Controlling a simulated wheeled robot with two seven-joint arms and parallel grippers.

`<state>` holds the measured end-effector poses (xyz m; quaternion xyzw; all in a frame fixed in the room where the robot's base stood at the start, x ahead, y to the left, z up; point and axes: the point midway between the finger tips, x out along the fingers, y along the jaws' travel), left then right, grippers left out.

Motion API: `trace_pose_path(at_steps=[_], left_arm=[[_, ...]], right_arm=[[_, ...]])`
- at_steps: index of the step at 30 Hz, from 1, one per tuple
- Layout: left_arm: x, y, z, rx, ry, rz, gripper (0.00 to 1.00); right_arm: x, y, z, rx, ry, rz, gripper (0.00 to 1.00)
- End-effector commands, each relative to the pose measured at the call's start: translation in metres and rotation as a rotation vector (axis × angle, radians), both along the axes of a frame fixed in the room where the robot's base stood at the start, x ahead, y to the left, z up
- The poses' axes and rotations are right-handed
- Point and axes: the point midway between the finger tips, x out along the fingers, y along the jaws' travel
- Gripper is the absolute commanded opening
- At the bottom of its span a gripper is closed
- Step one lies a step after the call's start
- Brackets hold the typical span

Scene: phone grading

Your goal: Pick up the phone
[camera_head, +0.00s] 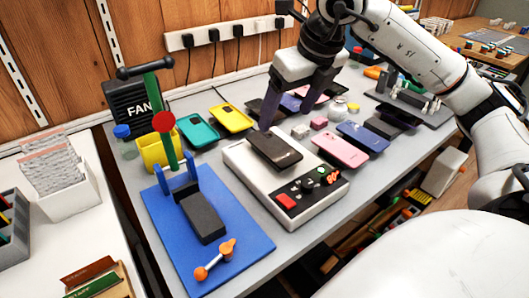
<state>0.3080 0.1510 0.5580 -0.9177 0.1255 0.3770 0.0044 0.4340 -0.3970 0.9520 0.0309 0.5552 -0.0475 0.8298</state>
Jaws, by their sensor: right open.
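A dark phone (275,150) lies flat on the white device (245,172) in the middle of the bench. My right gripper (292,106) comes in from the upper right with its fingers spread and pointing down. Its left fingertip shows just behind the far end of the dark phone; I cannot tell whether it touches. Nothing is held between the fingers. More phones or cases lie around: teal (200,131), yellow (231,118), pink (340,149) and blue (363,136). My left gripper is not in view.
A blue base (240,255) with a green lever (163,120) and a black block (203,217) stands left of the device. Red and black controls (285,201) fill the device's front. A power strip (225,33) with plugs runs along the wall.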

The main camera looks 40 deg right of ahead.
Motion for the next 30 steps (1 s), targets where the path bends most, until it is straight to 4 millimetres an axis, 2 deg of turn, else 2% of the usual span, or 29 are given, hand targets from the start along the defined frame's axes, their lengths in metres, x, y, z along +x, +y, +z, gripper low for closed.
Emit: trace_pose_path(at_steps=[6, 14, 21, 25, 30], left_arm=[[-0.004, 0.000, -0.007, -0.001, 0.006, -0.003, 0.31], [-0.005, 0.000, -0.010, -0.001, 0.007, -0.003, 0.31], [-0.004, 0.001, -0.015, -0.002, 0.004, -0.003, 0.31], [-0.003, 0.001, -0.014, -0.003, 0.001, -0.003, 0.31], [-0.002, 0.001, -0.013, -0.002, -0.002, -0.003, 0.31]], right_arm=[[0.011, -0.001, -0.033, 0.001, 0.005, 0.001, 0.77], [0.020, -0.002, -0.053, 0.002, 0.003, 0.002, 0.77], [0.032, -0.007, -0.086, 0.002, 0.004, 0.002, 0.77], [0.037, -0.007, -0.095, 0.001, 0.002, 0.003, 0.77], [0.038, -0.008, -0.096, 0.001, 0.001, 0.003, 0.77]])
